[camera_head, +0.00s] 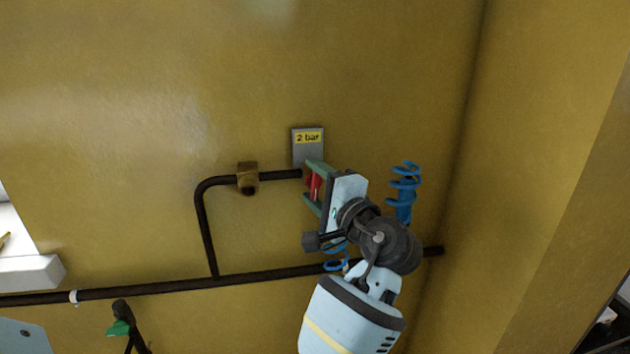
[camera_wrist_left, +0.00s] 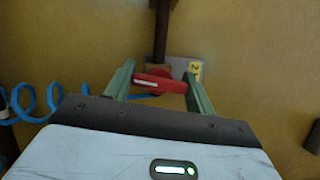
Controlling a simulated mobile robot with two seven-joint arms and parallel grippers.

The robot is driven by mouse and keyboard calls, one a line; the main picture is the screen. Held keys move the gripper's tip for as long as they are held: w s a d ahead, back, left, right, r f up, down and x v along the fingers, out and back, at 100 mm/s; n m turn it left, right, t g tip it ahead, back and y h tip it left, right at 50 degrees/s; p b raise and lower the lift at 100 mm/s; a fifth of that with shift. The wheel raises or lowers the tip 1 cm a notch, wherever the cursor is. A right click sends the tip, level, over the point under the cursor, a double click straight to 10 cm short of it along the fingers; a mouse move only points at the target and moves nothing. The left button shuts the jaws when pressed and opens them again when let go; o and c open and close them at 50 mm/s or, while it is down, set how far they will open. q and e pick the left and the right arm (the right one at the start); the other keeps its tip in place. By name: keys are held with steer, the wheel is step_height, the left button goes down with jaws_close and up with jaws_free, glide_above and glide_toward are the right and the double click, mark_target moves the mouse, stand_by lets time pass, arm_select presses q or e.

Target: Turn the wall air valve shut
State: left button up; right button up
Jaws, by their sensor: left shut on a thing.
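The wall air valve shows by its red lever handle (camera_head: 315,186), at the right end of a dark horizontal pipe under a "2 bar" plate. The handle stands roughly across the pipe. My left gripper (camera_head: 309,187) is at the valve, its green fingers above and below the handle. In the left wrist view the red handle (camera_wrist_left: 160,84) spans the space between the fingers of my left gripper (camera_wrist_left: 160,72), shut on it. The valve body is mostly hidden behind the handle and gripper. My right gripper is not in view.
A dark pipe (camera_head: 150,289) runs low along the yellow wall, with a branch rising to a brass fitting (camera_head: 247,178). A coiled blue hose (camera_head: 405,190) hangs right of my left gripper, near the wall corner. A green and black item (camera_head: 121,322) is at lower left.

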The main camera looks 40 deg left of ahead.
arm_select(q)
steer(key=shift+n, duration=0.5)
stand_by(0.3)
steer(key=o, duration=1)
steer(key=shift+p, duration=0.3)
